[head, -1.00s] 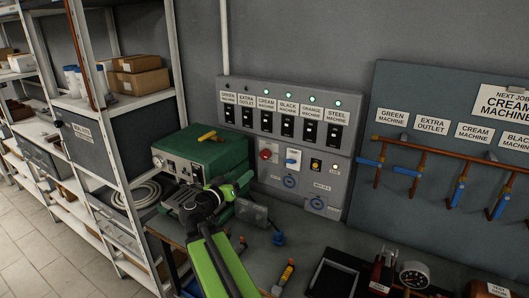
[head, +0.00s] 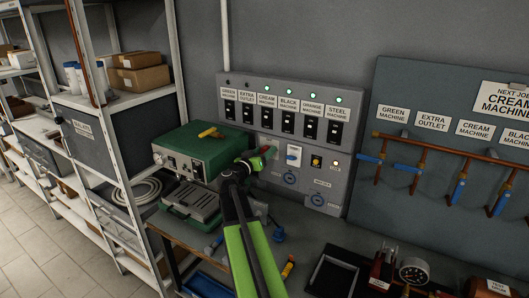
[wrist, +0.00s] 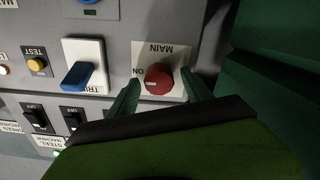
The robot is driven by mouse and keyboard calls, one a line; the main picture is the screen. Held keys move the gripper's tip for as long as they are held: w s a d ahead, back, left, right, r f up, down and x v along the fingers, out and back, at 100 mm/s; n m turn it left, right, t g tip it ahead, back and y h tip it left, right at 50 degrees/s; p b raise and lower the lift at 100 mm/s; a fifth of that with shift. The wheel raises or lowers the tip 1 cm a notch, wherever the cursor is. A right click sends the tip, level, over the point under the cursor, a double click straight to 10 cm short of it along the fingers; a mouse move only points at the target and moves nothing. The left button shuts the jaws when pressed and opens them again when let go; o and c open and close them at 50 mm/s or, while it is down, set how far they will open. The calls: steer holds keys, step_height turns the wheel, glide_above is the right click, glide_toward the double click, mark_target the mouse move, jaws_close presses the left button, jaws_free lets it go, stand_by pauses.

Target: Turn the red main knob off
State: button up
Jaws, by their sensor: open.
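The red main knob (wrist: 158,79) sits on a pale plate marked MAIN and ON, which shows upside down in the wrist view. A small pale mark shows on the knob's left part, on the side of the word ON. My gripper (wrist: 161,92) is open, with one green finger on each side of the knob. I cannot tell whether the fingers touch it. In the head view my gripper (head: 264,158) is at the panel and mostly hides the knob.
The grey panel (head: 264,132) carries a row of black switches with several green lights. A blue switch (wrist: 78,75) and a yellow test button (wrist: 38,65) are beside the knob. A green machine (head: 200,147) stands close on the left. Pipes with blue valves are at right.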

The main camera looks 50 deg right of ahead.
steer(key=shift+d, duration=0.4)
jaws_close()
steer(key=shift+a, duration=0.1)
